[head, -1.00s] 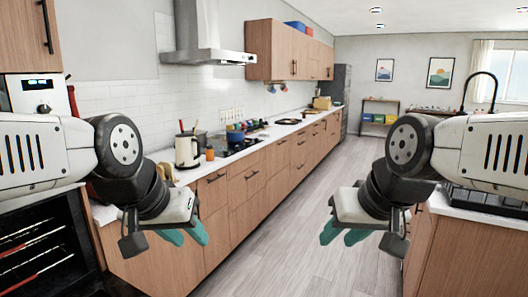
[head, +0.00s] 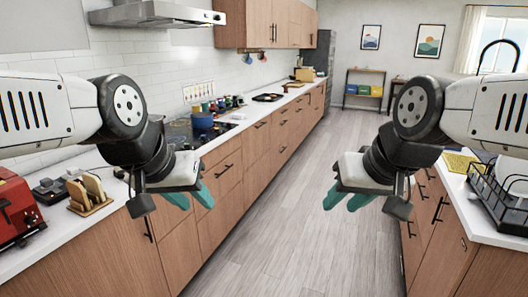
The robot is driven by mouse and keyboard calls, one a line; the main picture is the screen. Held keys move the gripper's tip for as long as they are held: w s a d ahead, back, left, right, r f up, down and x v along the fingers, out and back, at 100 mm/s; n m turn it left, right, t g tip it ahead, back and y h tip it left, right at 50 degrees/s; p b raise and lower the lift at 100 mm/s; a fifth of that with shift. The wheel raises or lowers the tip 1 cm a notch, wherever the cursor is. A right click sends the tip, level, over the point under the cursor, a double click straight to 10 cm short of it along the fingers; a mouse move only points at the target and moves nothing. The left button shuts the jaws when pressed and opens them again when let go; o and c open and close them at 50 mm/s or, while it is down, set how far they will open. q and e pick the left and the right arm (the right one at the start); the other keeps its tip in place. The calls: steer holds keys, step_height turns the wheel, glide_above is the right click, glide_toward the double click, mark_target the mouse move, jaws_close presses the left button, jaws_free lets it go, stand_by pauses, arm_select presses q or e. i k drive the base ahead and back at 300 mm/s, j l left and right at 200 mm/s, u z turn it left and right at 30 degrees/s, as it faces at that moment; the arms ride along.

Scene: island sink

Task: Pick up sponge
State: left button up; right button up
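No sponge can be made out for certain. A flat yellow item (head: 458,162) lies on the right-hand counter, partly behind my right arm; I cannot tell whether it is a sponge or a cloth. My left gripper (head: 191,198) is in front of the left counter, its teal fingers apart and empty. My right gripper (head: 346,199) is over the floor left of the right-hand counter, its teal fingers apart and empty. Neither gripper touches anything.
A dish rack (head: 497,195) stands on the right counter (head: 452,184), with a black faucet (head: 497,43) behind. The left counter bears a red toaster (head: 14,210), bread in a wooden holder (head: 88,197) and a blue pot (head: 202,121). The floor (head: 285,205) between is clear.

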mark_target(236, 116)
steer(key=i, duration=2.25)
steer(key=i+l+u, duration=0.15)
steer(key=i+u, duration=0.25)
steer(key=i, duration=0.25)
steer(key=i+l+u, duration=0.35)
steer(key=i, duration=0.25)
steer(key=i+l+u, duration=0.4)
steer(key=i+l, duration=0.05)
steer(key=i, duration=0.1)
